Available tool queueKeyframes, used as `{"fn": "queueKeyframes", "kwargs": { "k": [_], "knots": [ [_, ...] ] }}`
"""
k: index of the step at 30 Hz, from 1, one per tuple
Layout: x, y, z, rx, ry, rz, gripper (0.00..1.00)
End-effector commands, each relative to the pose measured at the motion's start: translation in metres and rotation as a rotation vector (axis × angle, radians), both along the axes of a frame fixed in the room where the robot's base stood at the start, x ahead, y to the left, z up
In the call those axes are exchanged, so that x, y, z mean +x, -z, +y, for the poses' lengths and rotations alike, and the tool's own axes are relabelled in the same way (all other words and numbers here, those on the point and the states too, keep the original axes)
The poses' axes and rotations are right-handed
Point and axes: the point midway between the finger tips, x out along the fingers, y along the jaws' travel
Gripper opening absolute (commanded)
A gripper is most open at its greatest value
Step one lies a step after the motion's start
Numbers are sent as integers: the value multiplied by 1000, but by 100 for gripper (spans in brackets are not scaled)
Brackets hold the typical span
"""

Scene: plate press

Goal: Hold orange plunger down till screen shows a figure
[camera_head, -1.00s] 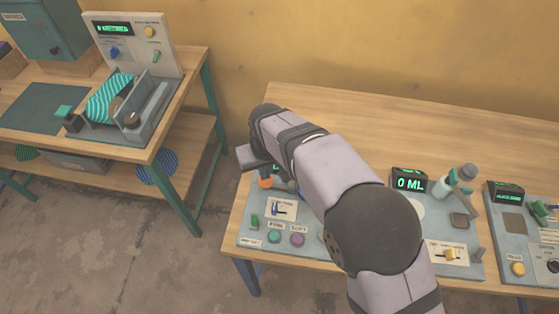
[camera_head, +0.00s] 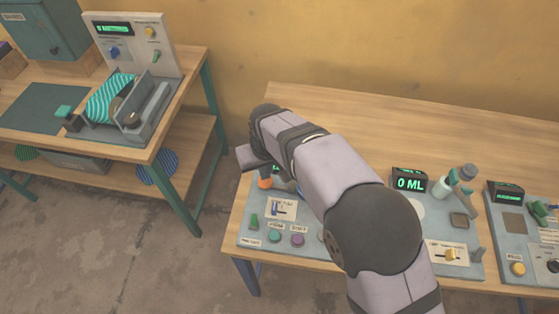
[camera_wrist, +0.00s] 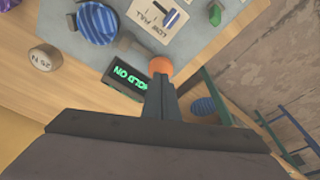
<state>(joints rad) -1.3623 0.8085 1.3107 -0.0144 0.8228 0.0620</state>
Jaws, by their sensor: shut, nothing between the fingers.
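The orange plunger (camera_head: 265,183) stands at the back left of the grey panel on the right-hand table, partly hidden by my arm. In the wrist view its orange top (camera_wrist: 160,65) lies right at my fingertips. My gripper (camera_wrist: 160,79) is shut and empty, and its tips appear to touch the plunger. How far the plunger is pressed cannot be told. Beside it the small black screen (camera_wrist: 126,76) shows green letters, upside down in this view, that seem to read "HOLD ON"; no figure is seen. In the head view my arm hides most of this screen.
Close to the plunger are a blue striped round thing (camera_wrist: 97,24), a labelled card with a blue lever (camera_head: 281,208), and green (camera_head: 275,236) and purple (camera_head: 298,240) buttons. Another screen (camera_head: 410,181) reads "0 ML" to the right.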

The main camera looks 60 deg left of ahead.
Motion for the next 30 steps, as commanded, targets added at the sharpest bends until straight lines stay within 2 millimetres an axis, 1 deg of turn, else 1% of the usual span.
{"fn": "queueKeyframes", "kwargs": {
  "k": [8, 19, 30],
  "knots": [
    [0, 2, 0, 0, 0, 0, 0],
    [0, 11, 0, 0, 0, 0, 0],
    [0, 13, 0, -1, 0, 0, 0]
  ]
}}
